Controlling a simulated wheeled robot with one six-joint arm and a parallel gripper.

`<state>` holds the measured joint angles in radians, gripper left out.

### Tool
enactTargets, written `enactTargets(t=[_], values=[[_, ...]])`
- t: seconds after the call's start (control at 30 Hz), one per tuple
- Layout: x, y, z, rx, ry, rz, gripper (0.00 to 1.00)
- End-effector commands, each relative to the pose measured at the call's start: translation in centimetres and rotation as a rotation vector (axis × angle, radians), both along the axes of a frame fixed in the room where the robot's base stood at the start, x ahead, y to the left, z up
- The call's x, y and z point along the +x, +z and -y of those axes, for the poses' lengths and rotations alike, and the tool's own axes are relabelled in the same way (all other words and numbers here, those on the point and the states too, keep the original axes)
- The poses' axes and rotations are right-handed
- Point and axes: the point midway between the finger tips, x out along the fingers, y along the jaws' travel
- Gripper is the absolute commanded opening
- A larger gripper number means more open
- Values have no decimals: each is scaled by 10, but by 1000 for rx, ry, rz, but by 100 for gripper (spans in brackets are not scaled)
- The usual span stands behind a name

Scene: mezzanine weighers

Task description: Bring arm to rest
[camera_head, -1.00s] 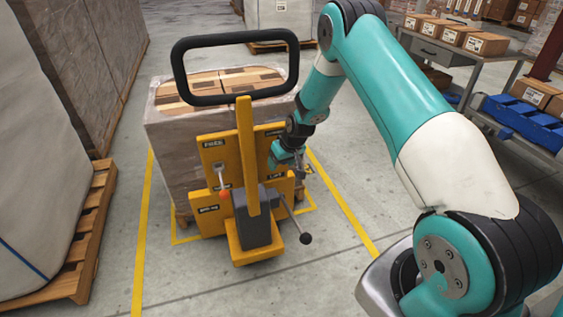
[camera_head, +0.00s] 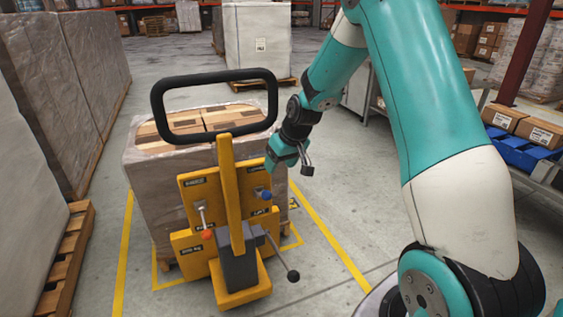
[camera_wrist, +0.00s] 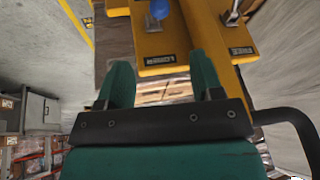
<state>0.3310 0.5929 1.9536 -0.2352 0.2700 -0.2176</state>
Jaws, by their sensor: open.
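My gripper (camera_head: 305,168) is at the end of my teal arm, raised just right of the yellow pallet truck (camera_head: 225,230) in the head view. Its jaws are open and empty, and it looks apart from the truck. In the wrist view the two teal fingers (camera_wrist: 165,85) stand apart with nothing between them. The wrist view also shows the truck's yellow panel (camera_wrist: 157,55) with a blue knob (camera_wrist: 160,8). In the head view the panel carries the blue knob (camera_head: 264,195) and a red-tipped lever (camera_head: 206,234). My arm is bent, high on the right.
A wrapped load of boxes (camera_head: 150,200) stands behind the truck, under its black loop handle (camera_head: 157,100). A black-balled lever (camera_head: 293,276) sticks out right. Wrapped pallets (camera_head: 40,120) line the left. A bench with cartons (camera_head: 535,133) is at right. Bare floor lies between.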

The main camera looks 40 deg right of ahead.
Motion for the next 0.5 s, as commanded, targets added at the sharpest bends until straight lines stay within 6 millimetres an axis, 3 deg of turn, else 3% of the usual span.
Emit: enactTargets(t=[0.5], values=[[-3, 7, 1, 0, 0, 0, 60]])
